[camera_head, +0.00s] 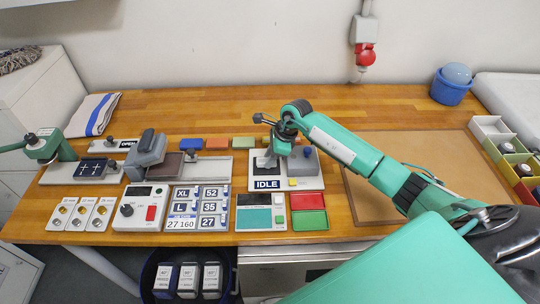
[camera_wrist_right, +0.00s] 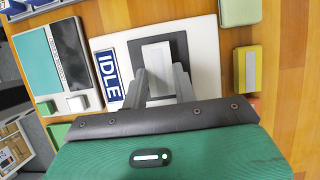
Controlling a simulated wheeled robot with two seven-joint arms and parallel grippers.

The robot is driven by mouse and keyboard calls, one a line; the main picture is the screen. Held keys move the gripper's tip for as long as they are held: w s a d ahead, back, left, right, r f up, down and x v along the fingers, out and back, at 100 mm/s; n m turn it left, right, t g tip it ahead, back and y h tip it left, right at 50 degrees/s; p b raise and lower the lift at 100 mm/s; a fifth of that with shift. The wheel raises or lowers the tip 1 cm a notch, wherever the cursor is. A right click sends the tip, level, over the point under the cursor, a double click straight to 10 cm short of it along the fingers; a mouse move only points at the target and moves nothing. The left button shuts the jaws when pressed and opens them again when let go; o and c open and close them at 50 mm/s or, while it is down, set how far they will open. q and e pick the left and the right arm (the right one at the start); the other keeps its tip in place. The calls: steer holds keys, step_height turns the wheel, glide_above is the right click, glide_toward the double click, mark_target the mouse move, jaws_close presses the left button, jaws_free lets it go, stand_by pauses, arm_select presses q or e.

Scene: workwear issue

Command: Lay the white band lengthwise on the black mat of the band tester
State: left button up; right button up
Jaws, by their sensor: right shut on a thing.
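The band tester (camera_head: 312,184) is a white plate with a blue IDLE sign (camera_head: 267,184) at the middle of the table. Its black mat (camera_wrist_right: 181,46) shows in the right wrist view as a dark border around a pale strip, which looks like the white band (camera_wrist_right: 156,56). My right gripper (camera_wrist_right: 160,84) is shut on the band, over the mat. The strip's long side runs along the mat. I cannot tell whether it touches the mat. My left gripper is not in view.
A grey block (camera_head: 303,163) stands on the tester's right side. Red (camera_head: 307,201) and green (camera_head: 310,220) trays lie in front of it. A number board (camera_head: 200,208) and a control box (camera_head: 143,207) stand to the left. A brown board (camera_head: 375,150) at right is mostly bare.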

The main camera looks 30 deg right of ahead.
steer(key=shift+f, duration=0.3)
steer(key=shift+f, duration=0.1)
steer(key=shift+f+b, duration=0.15)
steer(key=shift+b, duration=0.2)
steer(key=o, duration=0.9)
steer(key=shift+o, duration=0.2)
